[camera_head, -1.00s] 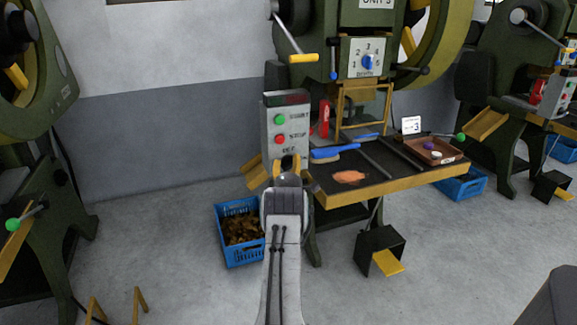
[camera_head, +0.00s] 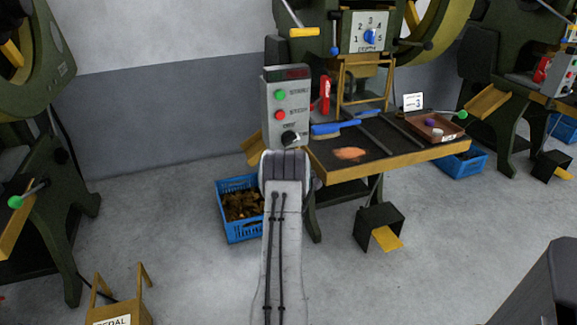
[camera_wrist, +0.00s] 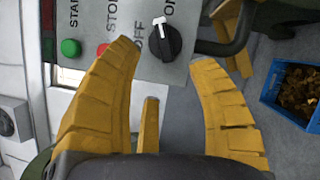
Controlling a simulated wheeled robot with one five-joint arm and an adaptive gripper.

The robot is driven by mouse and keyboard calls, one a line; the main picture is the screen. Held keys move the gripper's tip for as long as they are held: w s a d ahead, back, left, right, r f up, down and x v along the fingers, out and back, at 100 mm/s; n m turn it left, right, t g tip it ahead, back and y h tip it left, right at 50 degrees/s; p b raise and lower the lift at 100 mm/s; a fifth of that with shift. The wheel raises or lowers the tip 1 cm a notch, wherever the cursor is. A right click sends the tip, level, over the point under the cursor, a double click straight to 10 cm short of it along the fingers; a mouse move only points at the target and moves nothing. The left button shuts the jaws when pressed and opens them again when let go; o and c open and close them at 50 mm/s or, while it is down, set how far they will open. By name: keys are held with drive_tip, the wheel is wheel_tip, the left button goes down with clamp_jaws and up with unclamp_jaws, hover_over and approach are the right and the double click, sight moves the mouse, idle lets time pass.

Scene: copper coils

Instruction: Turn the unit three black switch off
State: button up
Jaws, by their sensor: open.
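The black switch (camera_head: 290,139) is a round knob with a white pointer, low on unit three's grey control box (camera_head: 289,86). In the wrist view the black switch (camera_wrist: 160,42) shows large, with OFF lettering to its left and ON lettering above right. Its white pointer points up in that view, toward the ON side. My gripper (camera_wrist: 167,55) is open and empty, its two yellow fingers spread either side of the switch in the picture. I cannot tell whether either finger touches it. In the head view my fingers are hidden behind my arm.
The green start button (camera_head: 280,94) and red stop button (camera_head: 280,115) sit above the switch. A bench (camera_head: 380,150) with a blue brush (camera_head: 334,128) is to the right. A blue crate (camera_head: 241,232) of copper pieces stands below. A pedal (camera_head: 380,228) is on the floor.

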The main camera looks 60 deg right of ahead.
drive_tip(key=shift+v, duration=1.55)
